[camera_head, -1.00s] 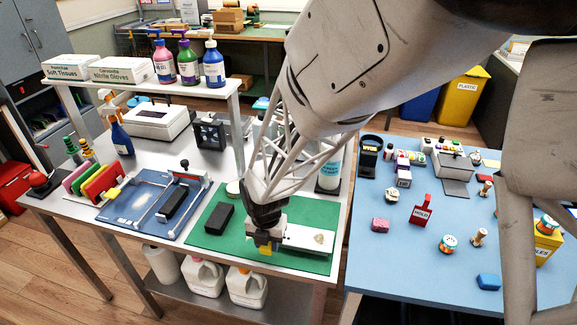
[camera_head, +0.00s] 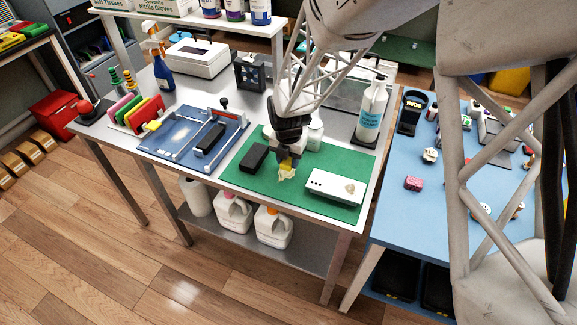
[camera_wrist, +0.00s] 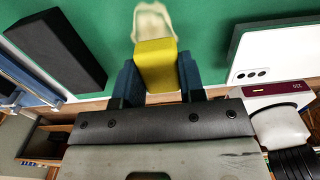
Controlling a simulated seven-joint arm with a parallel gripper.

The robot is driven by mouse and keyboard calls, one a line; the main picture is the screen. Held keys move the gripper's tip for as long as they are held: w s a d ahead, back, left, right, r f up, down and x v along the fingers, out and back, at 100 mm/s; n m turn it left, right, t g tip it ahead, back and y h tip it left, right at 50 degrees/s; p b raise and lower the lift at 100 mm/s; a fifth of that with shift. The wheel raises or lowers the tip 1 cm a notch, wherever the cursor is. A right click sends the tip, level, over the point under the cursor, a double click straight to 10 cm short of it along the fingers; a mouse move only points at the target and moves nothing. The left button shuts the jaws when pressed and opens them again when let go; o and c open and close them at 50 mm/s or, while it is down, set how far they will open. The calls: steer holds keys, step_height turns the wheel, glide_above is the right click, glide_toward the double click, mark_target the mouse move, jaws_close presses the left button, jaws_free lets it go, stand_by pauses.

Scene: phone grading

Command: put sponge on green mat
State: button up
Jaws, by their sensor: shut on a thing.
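My gripper (camera_head: 287,160) is shut on the yellow sponge (camera_wrist: 156,64), which sits between its two dark blue fingers. It points down over the green mat (camera_head: 240,178), between a black block and a white phone. A pale cream patch (camera_wrist: 152,20) shows just beyond the sponge tip; I cannot tell whether it is on the sponge or the mat. The green mat fills the upper part of the wrist view (camera_wrist: 205,35). I cannot tell whether the sponge touches the mat.
The black block (camera_head: 254,157) lies left on the mat and the white phone (camera_head: 335,187), with a pale stain, lies right. A blue tray (camera_head: 165,150) is further left. A white bottle (camera_head: 371,112) stands behind. The mat's front middle is clear.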

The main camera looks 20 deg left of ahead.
mark_target(288, 173)
stand_by(0.3)
steer(key=shift+f, duration=1.75)
steer(key=shift+f, duration=0.1)
steer(key=o, duration=0.9)
steer(key=shift+o, duration=0.2)
step_height(288, 173, up, 11)
steer(key=shift+r, duration=0.6)
